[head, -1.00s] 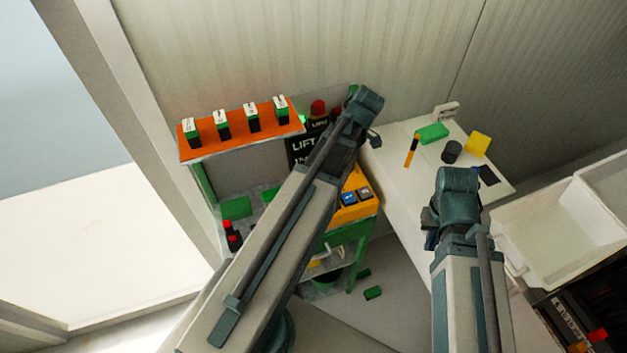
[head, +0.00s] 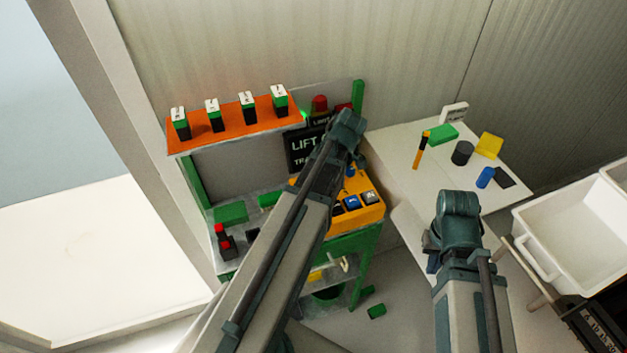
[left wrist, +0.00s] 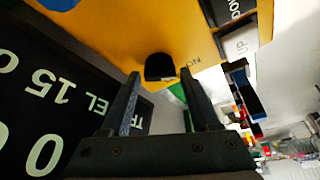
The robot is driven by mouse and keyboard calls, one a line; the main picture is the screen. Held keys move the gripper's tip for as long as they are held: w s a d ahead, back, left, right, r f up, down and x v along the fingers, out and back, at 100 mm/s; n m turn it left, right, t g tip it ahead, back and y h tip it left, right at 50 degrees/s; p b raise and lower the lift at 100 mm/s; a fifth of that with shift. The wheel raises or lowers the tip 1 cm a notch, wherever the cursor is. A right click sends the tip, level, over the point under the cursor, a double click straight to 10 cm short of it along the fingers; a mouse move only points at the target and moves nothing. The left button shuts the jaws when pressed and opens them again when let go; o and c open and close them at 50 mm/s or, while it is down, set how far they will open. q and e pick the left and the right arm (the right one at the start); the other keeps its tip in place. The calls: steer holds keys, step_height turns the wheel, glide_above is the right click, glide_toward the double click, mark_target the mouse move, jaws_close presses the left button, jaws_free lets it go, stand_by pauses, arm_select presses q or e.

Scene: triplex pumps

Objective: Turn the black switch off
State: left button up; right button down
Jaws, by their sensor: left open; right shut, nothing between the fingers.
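The black switch (left wrist: 159,68) is a small rounded black piece on the yellow panel, with lettering reading ON beside it, in the left wrist view. My left gripper (left wrist: 160,80) is open, with one finger on each side of the switch's near end. I cannot tell whether the fingers touch it. In the head view the yellow panel (head: 365,185) sits on the green stand, and my left forearm hides part of it, including the switch. My right gripper (head: 432,262) is over by the white table, mostly hidden by its own wrist, and shut on nothing.
An orange shelf (head: 228,122) holds several green-and-black blocks. A white table (head: 400,150) at right bears small coloured objects, with a white bin (head: 570,225) beyond.

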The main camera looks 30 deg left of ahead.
arm_select(q)
jaws_close()
stand_by(0.4)
steer(key=shift+s+m+t, duration=0.2)
steer(key=shift+m+t, duration=0.2)
steer(key=shift+m, duration=0.8)
steer(key=m+t, duration=0.1)
steer(key=m, duration=0.2)
steer(key=shift+s+m, duration=0.1)
steer(key=shift+m, duration=0.2)
steer(key=m+t, duration=0.1)
steer(key=m, duration=0.1)
steer(key=m+t, duration=0.1)
steer(key=m, duration=0.2)
steer(key=shift+m+h, duration=0.3)
steer(key=shift+h, duration=0.1)
